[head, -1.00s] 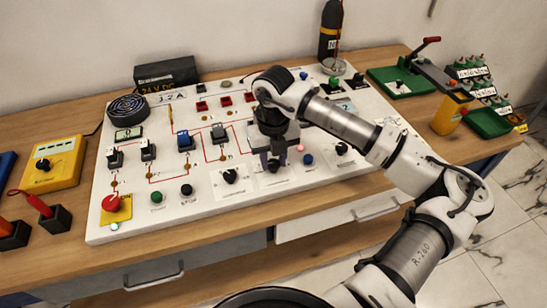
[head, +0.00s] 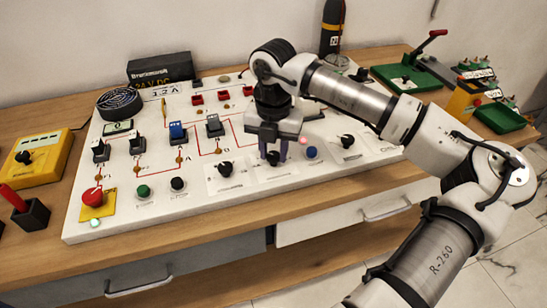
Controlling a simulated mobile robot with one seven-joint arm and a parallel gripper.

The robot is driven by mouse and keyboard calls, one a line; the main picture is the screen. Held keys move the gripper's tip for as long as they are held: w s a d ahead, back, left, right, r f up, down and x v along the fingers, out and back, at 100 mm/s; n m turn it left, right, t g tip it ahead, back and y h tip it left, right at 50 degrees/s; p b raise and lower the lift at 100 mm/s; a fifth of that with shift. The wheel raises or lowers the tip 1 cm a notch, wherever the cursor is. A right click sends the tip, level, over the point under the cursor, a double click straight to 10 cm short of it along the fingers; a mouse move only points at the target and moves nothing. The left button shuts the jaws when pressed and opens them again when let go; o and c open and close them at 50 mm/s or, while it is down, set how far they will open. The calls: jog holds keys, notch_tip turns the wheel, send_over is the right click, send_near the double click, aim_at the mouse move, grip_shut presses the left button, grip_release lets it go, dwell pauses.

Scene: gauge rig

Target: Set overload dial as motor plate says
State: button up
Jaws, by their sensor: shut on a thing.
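My gripper (head: 273,152) points down at the front middle of the white panel (head: 120,222), shut on a black knob (head: 273,160) on a pale label. The knob's pointer and scale marks are too small to read. A similar black knob (head: 225,169) stands just left of the gripper, and another black knob (head: 347,141) stands to the right. A small white plate (head: 166,90) at the back left of the panel seems to read 1.2 A. I cannot tell whether it is the motor plate.
A red mushroom button (head: 92,198), a green button (head: 143,191) and a black button (head: 177,184) line the panel's front left. A blue button (head: 312,153) is close right of the gripper. A black power box (head: 160,68) stands behind. A yellow meter (head: 38,160) is left of the panel.

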aim_at(274, 155)
jog(key=shift+m+b, duration=0.45)
jog(key=shift+m, duration=0.15)
jog(key=shift+r, duration=0.1)
jog(key=o, duration=1)
jog(key=shift+c, duration=0.2)
notch_tip(274, 155, up, 14)
jog(key=b, duration=0.1)
